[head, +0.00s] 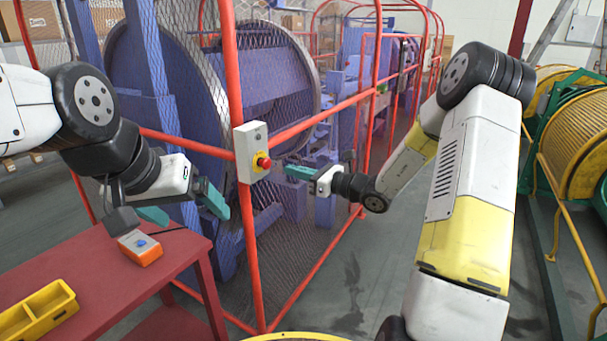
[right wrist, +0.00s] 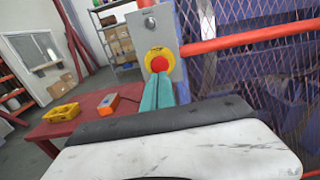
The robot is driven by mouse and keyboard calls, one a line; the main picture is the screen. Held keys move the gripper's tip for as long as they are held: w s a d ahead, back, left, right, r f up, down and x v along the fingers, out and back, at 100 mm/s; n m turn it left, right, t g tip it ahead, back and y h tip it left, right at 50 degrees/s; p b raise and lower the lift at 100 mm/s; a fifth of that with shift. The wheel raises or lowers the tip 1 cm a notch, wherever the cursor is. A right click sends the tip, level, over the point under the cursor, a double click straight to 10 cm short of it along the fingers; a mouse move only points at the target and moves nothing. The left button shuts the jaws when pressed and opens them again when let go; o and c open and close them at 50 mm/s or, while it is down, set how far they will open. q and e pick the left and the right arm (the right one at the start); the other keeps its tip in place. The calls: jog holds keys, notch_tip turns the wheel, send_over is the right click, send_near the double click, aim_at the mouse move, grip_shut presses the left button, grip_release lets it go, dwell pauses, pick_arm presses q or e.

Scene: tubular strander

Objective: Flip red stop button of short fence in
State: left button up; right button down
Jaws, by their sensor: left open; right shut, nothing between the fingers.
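The red stop button (head: 263,161) sits on a yellow disc on a grey control box (head: 249,140), fixed to a red post of the mesh fence (head: 233,70). My right gripper (head: 287,170) is shut and empty, just to the right of the button and pointing at it. In the right wrist view the closed fingertips (right wrist: 158,78) reach up to just below the red button (right wrist: 159,64); I cannot tell if they touch it. My left gripper (head: 185,212) is open and empty, left of the post, above the red table.
A red table (head: 110,270) stands at the lower left, with an orange box with a blue knob (head: 140,248) and a yellow bin (head: 38,312). Behind the fence is a large blue machine (head: 160,80). Yellow cable reels (head: 580,140) stand at the right. Grey floor lies between.

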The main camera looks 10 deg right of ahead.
aim_at(269, 164)
jog(key=x, duration=0.5)
jog(key=shift+w+a, duration=0.25)
jog(key=shift+a, duration=0.1)
jog(key=shift+w+a, duration=0.1)
